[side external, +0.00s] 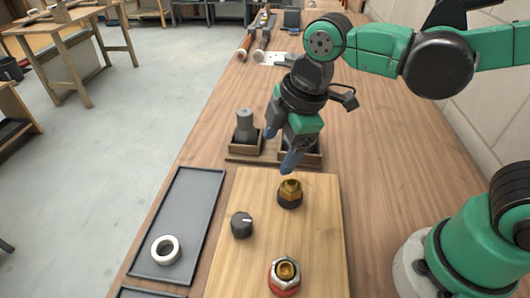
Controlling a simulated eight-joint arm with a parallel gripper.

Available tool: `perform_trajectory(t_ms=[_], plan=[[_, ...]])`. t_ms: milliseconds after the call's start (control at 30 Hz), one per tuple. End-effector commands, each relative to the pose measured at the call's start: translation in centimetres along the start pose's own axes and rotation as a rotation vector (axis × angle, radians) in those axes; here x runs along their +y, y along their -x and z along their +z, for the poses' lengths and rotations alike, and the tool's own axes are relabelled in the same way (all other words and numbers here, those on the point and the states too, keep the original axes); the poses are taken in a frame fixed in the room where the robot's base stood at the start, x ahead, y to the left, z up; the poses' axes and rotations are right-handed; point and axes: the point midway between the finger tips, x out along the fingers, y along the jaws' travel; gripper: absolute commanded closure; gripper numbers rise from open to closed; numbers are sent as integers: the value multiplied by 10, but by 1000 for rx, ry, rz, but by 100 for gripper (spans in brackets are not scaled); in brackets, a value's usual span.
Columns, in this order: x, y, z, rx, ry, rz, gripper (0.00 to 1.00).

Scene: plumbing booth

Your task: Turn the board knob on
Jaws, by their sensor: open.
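The board knob (241,225) is a dark round knob on the left part of the light wooden board (222,272). A small pale mark shows on its top, but its exact setting is too small to tell. My gripper (281,148) is open and points down near the far edge of the board. It is above and behind the brass fitting and apart from the knob. Nothing shows between its fingers.
A dark tray (197,205) with a white ring (165,250) lies left. A grey part (245,127) stands in a holder behind.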

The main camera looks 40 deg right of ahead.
Motion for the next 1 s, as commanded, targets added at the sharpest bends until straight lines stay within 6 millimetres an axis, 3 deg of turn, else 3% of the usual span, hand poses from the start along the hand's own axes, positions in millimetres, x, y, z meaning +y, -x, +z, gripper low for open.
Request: perform_trajectory(t_ms=[33,100,200,333,500,800,1000], plan=[[-8,-6,-19,-15,199,-52,26],[-20,-15,-38,-31,468,-124,26],[-36,-25,-58,-39,772,-208,26],[-50,-33,-71,-37,1005,-276,26],[-56,-43,-74,-34,1082,-298,26],[-64,-77,-67,-34,1076,-295,26],[-66,-88,-65,-34,1075,-295,26]])
